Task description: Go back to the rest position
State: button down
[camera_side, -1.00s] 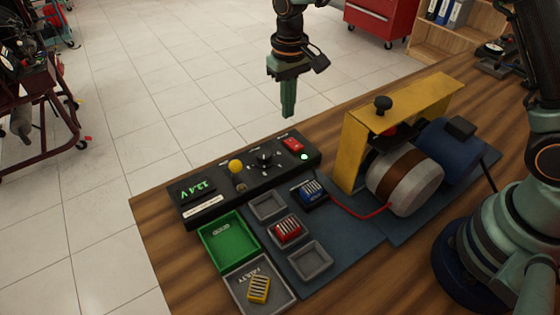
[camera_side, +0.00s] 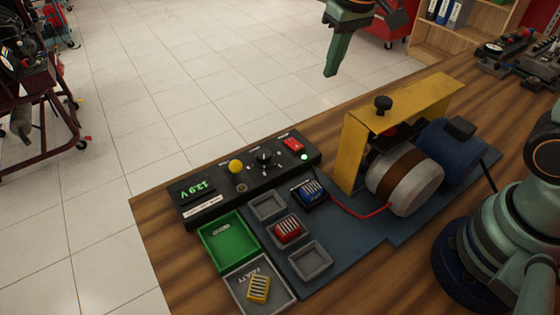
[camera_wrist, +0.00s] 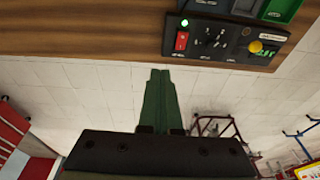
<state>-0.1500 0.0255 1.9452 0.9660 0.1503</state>
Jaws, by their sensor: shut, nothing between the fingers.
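My gripper (camera_side: 331,72) is shut and empty, held up in the air above and beyond the back edge of the workbench in the side view. Its green fingers lie together in the wrist view (camera_wrist: 158,75), pointing toward the table edge. The black control panel (camera_side: 215,194) carries a display that reads 12.9 V, a yellow knob (camera_side: 235,166), a black rotary dial (camera_side: 264,157), a red switch (camera_side: 293,145) and a lit green lamp (camera_side: 304,157). The panel also shows upside down at the top of the wrist view (camera_wrist: 222,41). My gripper is clear of it.
A yellow bracket (camera_side: 425,95) stands over a motor with a blue end (camera_side: 447,150). A green tray (camera_side: 228,240), a "FAULTY" tray (camera_side: 238,290) holding a yellow block (camera_side: 258,288), and sockets with blue (camera_side: 311,190) and red (camera_side: 288,229) blocks lie in front. The air around my gripper is free.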

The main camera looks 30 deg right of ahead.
jog(key=s+d+r+t, duration=0.1)
jog(key=s+d, duration=0.1)
jog(key=s, duration=0.1)
jog(key=s+d+r+t, duration=0.1)
jog(key=s, duration=0.3)
jog(key=s+d+r+t, duration=0.1)
jog(key=s+d, duration=0.1)
jog(key=s, duration=0.1)
jog(key=shift+s+d+r, duration=0.2)
jog(key=shift+d+r, duration=0.1)
jog(key=shift+d, duration=0.05)
jog(key=shift+s+d+f, duration=0.1)
jog(key=shift+s+d, duration=0.05)
jog(key=shift+s, duration=0.25)
